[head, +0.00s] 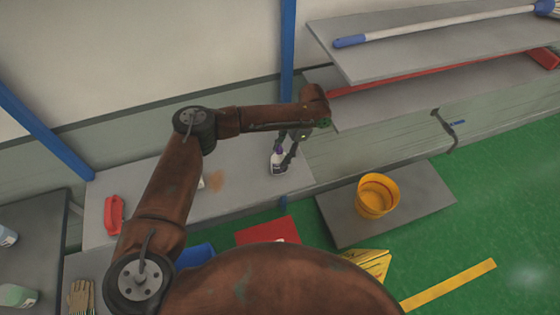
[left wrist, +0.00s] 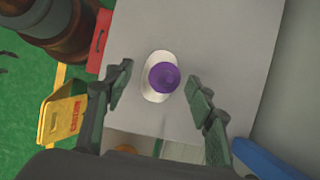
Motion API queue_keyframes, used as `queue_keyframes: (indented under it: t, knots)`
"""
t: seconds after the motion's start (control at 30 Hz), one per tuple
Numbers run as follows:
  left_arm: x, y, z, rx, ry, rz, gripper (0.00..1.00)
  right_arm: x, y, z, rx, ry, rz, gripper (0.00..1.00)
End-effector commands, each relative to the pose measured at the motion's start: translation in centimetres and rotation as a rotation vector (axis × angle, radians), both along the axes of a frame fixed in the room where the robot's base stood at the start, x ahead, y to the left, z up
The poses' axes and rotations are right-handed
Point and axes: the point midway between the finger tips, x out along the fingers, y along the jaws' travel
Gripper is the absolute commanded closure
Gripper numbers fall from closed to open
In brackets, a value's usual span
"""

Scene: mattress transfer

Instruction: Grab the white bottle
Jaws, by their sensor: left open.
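A white bottle (head: 277,167) with a purple cap and a dark label stands upright on the grey shelf (head: 235,165) against the wall. My left gripper (head: 287,150) reaches down over it from above. In the left wrist view the bottle's purple cap (left wrist: 164,77) and white shoulder lie between the two open fingers (left wrist: 160,92), with a gap on both sides. No contact with the bottle shows. My right gripper is not in either view.
A yellow bucket (head: 376,196) stands on a low grey platform to the right. A red item (head: 113,215) lies at the shelf's left end. A blue post (head: 287,45) rises behind the bottle. A yellow sign (left wrist: 62,118) is on the green floor.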

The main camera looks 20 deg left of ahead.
Motion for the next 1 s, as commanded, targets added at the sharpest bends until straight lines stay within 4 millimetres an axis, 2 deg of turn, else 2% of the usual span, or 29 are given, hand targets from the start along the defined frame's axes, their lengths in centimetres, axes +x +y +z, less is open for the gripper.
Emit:
queue_keyframes:
  t: [0.2, 0.47, 1.0]
  knots:
    - [-0.5, 0.7, -2.5, 0.001, -0.001, -0.003, 0.50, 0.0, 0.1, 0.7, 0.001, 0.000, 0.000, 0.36]
    - [-0.5, 0.7, -2.9, -0.001, -0.001, -0.004, 0.50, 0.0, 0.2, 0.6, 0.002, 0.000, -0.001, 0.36]
    - [-0.5, 0.6, -2.8, -0.001, -0.001, -0.004, 0.85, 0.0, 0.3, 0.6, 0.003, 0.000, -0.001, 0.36]
